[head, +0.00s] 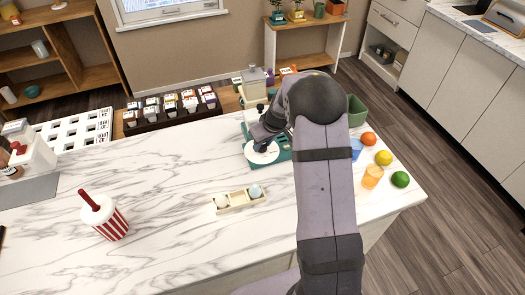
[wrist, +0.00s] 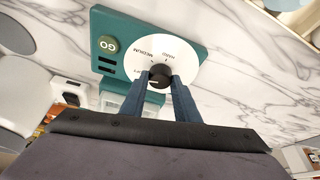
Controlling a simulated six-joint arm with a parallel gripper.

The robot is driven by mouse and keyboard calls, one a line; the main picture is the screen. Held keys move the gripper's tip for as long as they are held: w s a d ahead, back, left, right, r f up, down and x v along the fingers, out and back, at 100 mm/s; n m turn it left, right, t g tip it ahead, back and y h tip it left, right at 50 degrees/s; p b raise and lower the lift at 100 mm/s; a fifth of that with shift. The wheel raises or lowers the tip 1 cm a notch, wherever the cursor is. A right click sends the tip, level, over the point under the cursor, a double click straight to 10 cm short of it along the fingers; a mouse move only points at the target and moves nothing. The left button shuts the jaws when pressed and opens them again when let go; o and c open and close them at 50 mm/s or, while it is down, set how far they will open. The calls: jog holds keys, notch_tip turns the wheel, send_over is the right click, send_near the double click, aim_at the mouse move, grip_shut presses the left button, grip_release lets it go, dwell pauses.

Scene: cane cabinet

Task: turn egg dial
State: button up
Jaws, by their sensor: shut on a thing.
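The egg dial is a white disc (wrist: 150,48) with a dark knob (wrist: 160,74) at its centre, on a teal panel. "HARD" and "MEDIUM" are printed on the disc. A green "GO" button (wrist: 108,43) sits on the panel left of it in the wrist view. My gripper (wrist: 164,82) is shut on the knob, with one blue finger on each side. In the head view the white disc (head: 262,152) lies on the teal machine (head: 284,153), and my gripper (head: 264,143) is over it, partly hidden by my wrist. Two eggs (head: 255,190) sit in a pale holder (head: 233,206) in front.
A red-striped cup (head: 111,226) with a red straw stands at the left front. Right of my arm are an orange glass (head: 372,176), a lime (head: 400,179), a lemon (head: 383,157) and an orange fruit (head: 368,139). The marble counter (head: 170,185) is clear in the middle left.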

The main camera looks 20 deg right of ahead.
jog(key=n+b, duration=0.1)
jog(key=b, duration=0.1)
jog(key=n+y+b, duration=0.1)
jog(key=n+b, duration=0.1)
jog(key=b, duration=0.1)
jog(key=shift+d+f+n+b, duration=0.15)
jog(key=shift+f+n+b, duration=0.15)
jog(key=shift+f, duration=0.05)
jog(key=n+b, duration=0.1)
jog(key=n+g, duration=0.1)
jog(key=shift+w+r+n+y+b, duration=0.1)
jog(key=shift+r+n+y+b, duration=0.1)
jog(key=shift+n+y+b, duration=0.15)
jog(key=n, duration=0.1)
jog(key=n+g+y, duration=0.1)
jog(key=n, duration=0.1)
jog(key=shift+w+d+r+n, duration=0.1)
jog(key=shift+d+r+n, duration=0.05)
jog(key=shift+n, duration=0.1)
jog(key=shift+n+g+y+p, duration=0.25)
jog(key=shift+n+g+p, duration=0.55)
jog(key=shift+n, duration=0.8)
jog(key=o, duration=1)
jog(key=shift+o, duration=0.2)
jog(key=shift+w, duration=0.1)
